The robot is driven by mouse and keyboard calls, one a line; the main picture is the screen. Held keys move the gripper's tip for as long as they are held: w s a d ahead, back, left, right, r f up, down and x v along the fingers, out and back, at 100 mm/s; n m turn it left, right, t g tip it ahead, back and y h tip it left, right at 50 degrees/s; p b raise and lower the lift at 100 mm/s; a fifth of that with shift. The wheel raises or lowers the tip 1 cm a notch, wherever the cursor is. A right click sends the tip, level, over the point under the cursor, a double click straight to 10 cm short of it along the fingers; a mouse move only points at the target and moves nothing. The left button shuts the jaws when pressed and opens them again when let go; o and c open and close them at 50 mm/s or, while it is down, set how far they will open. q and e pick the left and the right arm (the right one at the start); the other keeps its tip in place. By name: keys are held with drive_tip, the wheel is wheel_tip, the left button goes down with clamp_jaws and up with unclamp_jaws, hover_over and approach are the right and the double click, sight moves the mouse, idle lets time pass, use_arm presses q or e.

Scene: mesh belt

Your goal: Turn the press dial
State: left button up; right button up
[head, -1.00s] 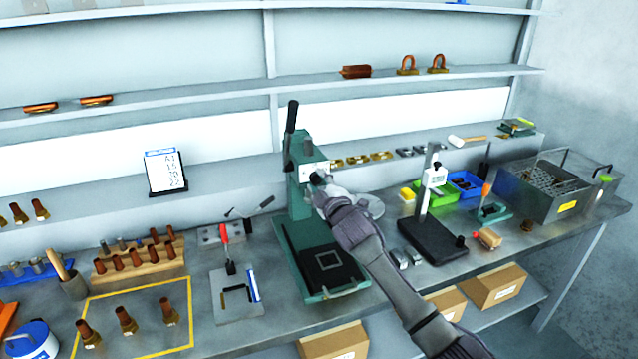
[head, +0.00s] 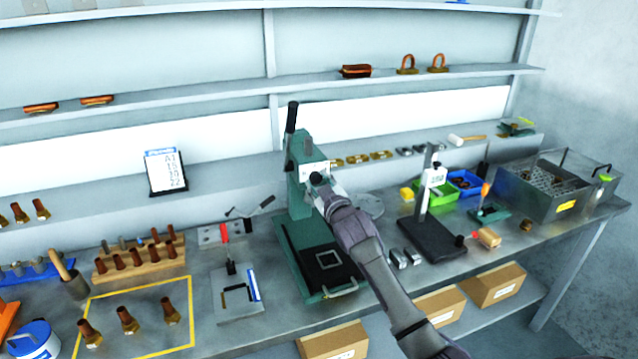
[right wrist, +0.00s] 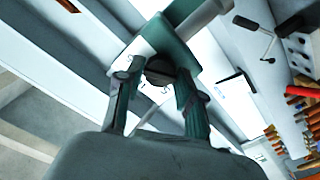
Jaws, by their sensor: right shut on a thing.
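The green press (head: 300,208) stands on the bench in the middle of the head view, with a black lever arm rising at its top left. Its dark round dial (head: 316,178) is on the white front face of the press head. My right gripper (head: 322,186) is at the dial, partly hidden behind its own wrist. In the right wrist view the dark dial (right wrist: 160,70) lies between the two fingers of my right gripper (right wrist: 157,80), which is shut on it. The dial's marks are too small to read. My left gripper is not in view.
A black measuring stand (head: 432,236) and a metal basket bin (head: 550,185) stand to the right. A toggle clamp fixture (head: 238,300) is left of the press, near a yellow-taped area with copper parts. A small sign (head: 165,172) stands behind.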

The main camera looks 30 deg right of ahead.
idle(0.3)
drive_tip(key=o, duration=1.2)
drive_tip(key=shift+c, duration=0.2)
drive_tip(key=v, duration=1.2)
drive_tip(key=shift+f, duration=0.1)
